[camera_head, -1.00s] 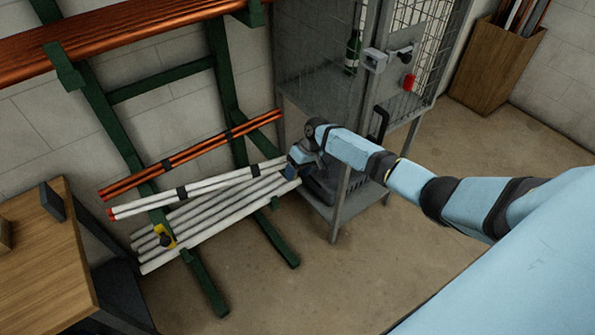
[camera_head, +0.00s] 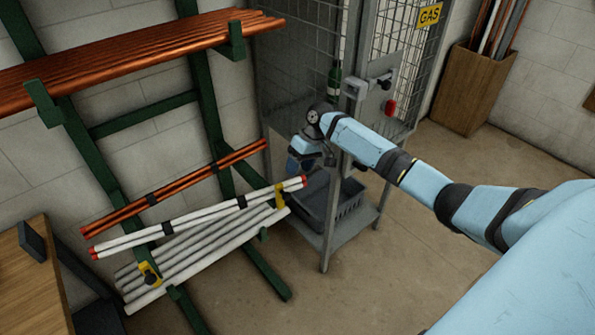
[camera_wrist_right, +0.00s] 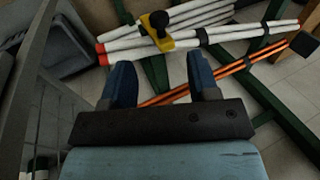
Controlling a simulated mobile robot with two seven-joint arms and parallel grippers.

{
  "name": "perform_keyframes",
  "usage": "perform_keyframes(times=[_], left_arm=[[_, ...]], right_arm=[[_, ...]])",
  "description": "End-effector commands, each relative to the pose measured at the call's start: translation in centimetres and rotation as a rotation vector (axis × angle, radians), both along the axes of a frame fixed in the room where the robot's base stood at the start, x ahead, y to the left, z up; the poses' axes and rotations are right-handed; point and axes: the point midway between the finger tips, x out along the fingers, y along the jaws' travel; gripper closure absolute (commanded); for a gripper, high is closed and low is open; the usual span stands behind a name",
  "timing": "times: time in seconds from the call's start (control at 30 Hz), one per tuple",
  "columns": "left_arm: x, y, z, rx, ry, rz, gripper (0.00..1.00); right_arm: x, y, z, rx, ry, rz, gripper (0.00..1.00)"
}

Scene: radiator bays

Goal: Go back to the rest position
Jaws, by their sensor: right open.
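My right arm (camera_head: 420,180) reaches in from the right in the head view. Its gripper (camera_head: 300,160) is near the rack, in front of the cage, partly hidden behind its wrist. In the right wrist view, my right gripper (camera_wrist_right: 163,80) has its two blue fingers apart with nothing between them. Beyond the fingers are white pipes (camera_wrist_right: 205,30) with a yellow clamp (camera_wrist_right: 178,40), and thin copper pipes (camera_wrist_right: 240,68). The gripper is apart from the strapped white pipe bundle (camera_head: 195,222) in the head view. My left gripper is not in view.
A green rack (camera_head: 150,118) holds copper pipes (camera_head: 130,58) on top and white pipes lower down. A grey mesh cage (camera_head: 300,85) with a gas sign (camera_head: 430,14) stands close to my right arm. A wooden table (camera_head: 30,285) is at left. Floor at front is clear.

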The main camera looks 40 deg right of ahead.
Motion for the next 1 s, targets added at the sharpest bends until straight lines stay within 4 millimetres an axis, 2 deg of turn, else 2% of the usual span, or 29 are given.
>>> perform_keyframes(times=[0.43,0.57,0.67,0.8,0.9,1.0], left_arm=[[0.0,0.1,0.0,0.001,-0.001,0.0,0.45],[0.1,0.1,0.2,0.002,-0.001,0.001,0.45],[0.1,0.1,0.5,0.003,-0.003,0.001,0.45],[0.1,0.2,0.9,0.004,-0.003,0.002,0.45],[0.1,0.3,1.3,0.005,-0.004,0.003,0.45],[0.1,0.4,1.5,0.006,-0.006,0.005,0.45]], right_arm=[[-0.1,0.1,-0.2,0.0,-0.001,0.001,0.45],[-1.3,1.8,-2.6,-0.011,-0.029,0.008,0.45],[-3.4,4.5,-6.0,-0.03,-0.091,0.018,0.45],[-7.7,9.1,-10.8,-0.053,-0.224,0.03,0.45],[-11.6,12.4,-13.3,-0.065,-0.338,0.029,0.45],[-15.6,15.4,-14.4,-0.073,-0.46,0.024,0.45]])
